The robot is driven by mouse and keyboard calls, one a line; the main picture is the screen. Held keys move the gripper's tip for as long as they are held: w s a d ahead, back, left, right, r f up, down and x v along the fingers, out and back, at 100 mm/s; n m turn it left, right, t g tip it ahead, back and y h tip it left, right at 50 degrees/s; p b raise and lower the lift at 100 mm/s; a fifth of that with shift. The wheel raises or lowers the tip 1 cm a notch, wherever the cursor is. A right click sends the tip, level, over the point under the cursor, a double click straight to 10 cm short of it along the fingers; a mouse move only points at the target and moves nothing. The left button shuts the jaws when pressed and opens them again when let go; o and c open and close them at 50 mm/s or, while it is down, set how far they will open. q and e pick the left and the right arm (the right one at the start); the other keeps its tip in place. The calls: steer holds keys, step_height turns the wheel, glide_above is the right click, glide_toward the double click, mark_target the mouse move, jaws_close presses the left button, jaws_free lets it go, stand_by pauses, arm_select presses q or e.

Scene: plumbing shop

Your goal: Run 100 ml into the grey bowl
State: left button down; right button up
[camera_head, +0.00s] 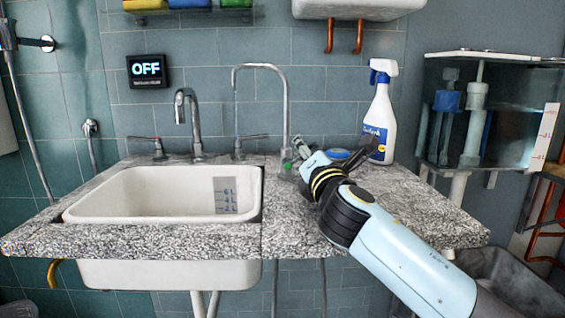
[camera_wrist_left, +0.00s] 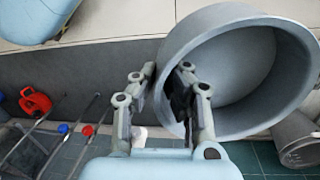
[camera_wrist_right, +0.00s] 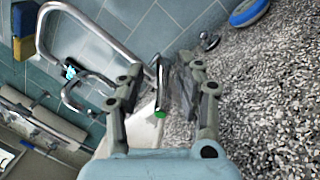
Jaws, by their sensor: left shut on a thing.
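The grey bowl (camera_wrist_left: 250,80) fills the right of the left wrist view, and its inside looks empty. My left gripper (camera_wrist_left: 168,78) is shut on its wall; neither is in the head view. A tall thin gooseneck tap (camera_head: 285,100) rises at the back of the counter, right of the sink; it also shows in the right wrist view (camera_wrist_right: 45,35). My right gripper (camera_head: 330,150) is at its base. In the right wrist view the right gripper (camera_wrist_right: 160,80) is open, with a green-tipped metal lever (camera_wrist_right: 159,90) between its fingers. Contact with the lever cannot be told.
A white sink (camera_head: 150,195) with a scale plate (camera_head: 226,194) lies left. A chrome mixer tap (camera_head: 182,110) stands behind it. A wall display (camera_head: 145,69) reads OFF. A spray bottle (camera_head: 380,115) and a blue round item (camera_head: 342,156) are behind my right gripper.

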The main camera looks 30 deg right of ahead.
steer(key=v, duration=1.1)
steer(key=shift+s, duration=0.15)
